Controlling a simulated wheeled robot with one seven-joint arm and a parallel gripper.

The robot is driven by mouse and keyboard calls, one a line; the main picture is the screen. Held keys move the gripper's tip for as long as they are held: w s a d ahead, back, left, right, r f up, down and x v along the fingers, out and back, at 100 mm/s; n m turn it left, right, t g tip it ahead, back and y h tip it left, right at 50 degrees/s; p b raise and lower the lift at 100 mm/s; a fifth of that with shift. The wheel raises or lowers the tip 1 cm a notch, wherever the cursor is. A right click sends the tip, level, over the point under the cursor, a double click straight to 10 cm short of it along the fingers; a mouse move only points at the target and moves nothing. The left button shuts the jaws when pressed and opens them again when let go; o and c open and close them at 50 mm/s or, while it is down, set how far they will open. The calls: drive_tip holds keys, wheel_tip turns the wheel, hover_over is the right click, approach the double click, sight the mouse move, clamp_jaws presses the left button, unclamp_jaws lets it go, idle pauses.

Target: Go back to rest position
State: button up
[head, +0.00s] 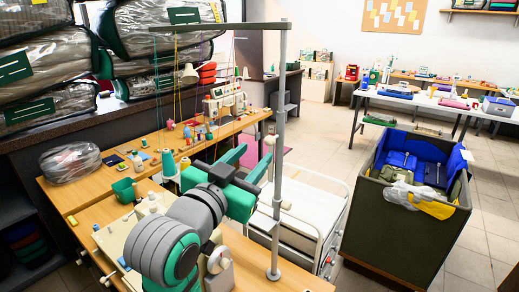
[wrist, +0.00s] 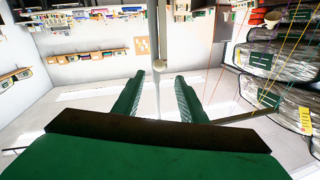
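My gripper (head: 228,163) is raised over the wooden sewing table (head: 88,198) in the head view. Its dark green fingers point away from me. In the wrist view my gripper (wrist: 158,98) shows two green fingers standing apart with a clear gap and nothing held between them. My grey and green arm is bent in front of the head camera and hides part of the table.
Bagged comforters (head: 55,62) are stacked at the left. A grey metal post (head: 280,140) stands close right of my gripper, with threads hanging nearby. A sewing machine (head: 224,100), spools and a plastic-wrapped bundle (head: 70,161) sit on the table. A dark bin (head: 400,232) stands right.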

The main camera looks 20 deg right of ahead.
drive_tip(key=shift+s+a, duration=0.45)
drive_tip(key=shift+s, duration=0.05)
drive_tip(key=a+f+n+t+y, duration=0.1)
drive_tip(key=a+f+n+y, duration=0.15)
drive_tip(key=f, duration=0.65)
drive_tip(key=a+f+n+t+y, duration=0.15)
drive_tip(key=f+n, duration=0.25)
drive_tip(key=f, duration=0.5)
drive_tip(key=a+f+n+t+y, duration=0.1)
drive_tip(key=a+f+n+y, duration=0.15)
drive_tip(key=f, duration=0.75)
drive_tip(key=s+a+f+n+y, duration=0.35)
drive_tip(key=s+f, duration=0.55)
drive_tip(key=f, duration=0.4)
drive_tip(key=s+a+f+m+y, duration=0.1)
drive_tip(key=s+f, duration=0.2)
drive_tip(key=s, duration=1)
drive_tip(key=s+a+f+m+g+y, duration=0.1)
drive_tip(key=s+a+f, duration=0.1)
drive_tip(key=s, duration=1.2)
drive_tip(key=shift+s+a+f, duration=0.2)
drive_tip(key=shift+a+f, duration=0.1)
drive_tip(key=shift+f, duration=0.4)
